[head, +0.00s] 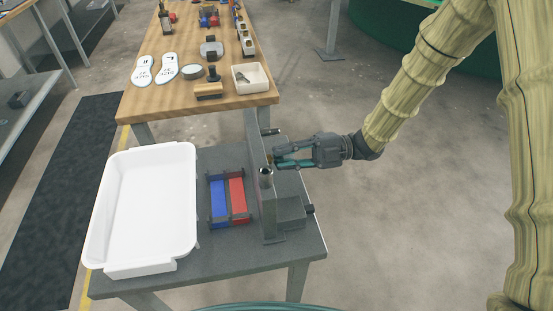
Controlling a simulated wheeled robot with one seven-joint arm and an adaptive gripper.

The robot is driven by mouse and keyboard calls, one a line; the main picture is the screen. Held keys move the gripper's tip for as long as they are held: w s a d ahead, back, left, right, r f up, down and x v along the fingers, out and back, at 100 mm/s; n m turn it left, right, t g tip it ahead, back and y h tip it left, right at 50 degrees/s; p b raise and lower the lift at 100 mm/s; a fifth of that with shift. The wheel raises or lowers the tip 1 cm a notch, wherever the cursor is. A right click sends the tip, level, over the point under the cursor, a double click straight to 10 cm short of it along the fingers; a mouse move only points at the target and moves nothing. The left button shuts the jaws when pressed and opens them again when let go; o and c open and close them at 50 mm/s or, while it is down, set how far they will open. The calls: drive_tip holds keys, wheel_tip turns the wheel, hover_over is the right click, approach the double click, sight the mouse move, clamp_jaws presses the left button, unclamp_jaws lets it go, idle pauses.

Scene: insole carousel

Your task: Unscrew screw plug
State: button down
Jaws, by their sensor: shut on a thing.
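A grey upright fixture (268,212) stands on the right part of the dark grey table, with a boxy grey block on its right side. A silver rounded knob (266,177) shows near its top. My gripper (277,158) reaches in level from the right, at the upper part of the fixture. Its two teal fingers are shut on a small brassy piece, which looks like the screw plug (270,159). Most of the plug is hidden between the fingertips, and I cannot see its thread or how deep it sits.
On the grey table (172,283) stand a large white tray (187,215) and a rack (228,224) with blue and red bins. Behind is a wooden bench (150,110) with insoles (166,68), a brush (209,90) and a white box (262,86). The floor to the right is clear.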

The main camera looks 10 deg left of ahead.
drive_tip(key=shift+w+n+b, duration=0.1)
drive_tip(key=shift+n+b, duration=0.2)
drive_tip(key=shift+b, duration=0.15)
drive_tip(key=n+b, duration=0.3)
drive_tip(key=b, duration=0.1)
drive_tip(key=shift+n, duration=0.3)
drive_tip(key=shift+r+n+b, duration=0.15)
drive_tip(key=shift+n+b, duration=0.75)
drive_tip(key=shift+b, duration=0.65)
drive_tip(key=c, duration=1.2)
unclamp_jaws()
drive_tip(key=shift+c, duration=0.2)
drive_tip(key=shift+c, duration=0.4)
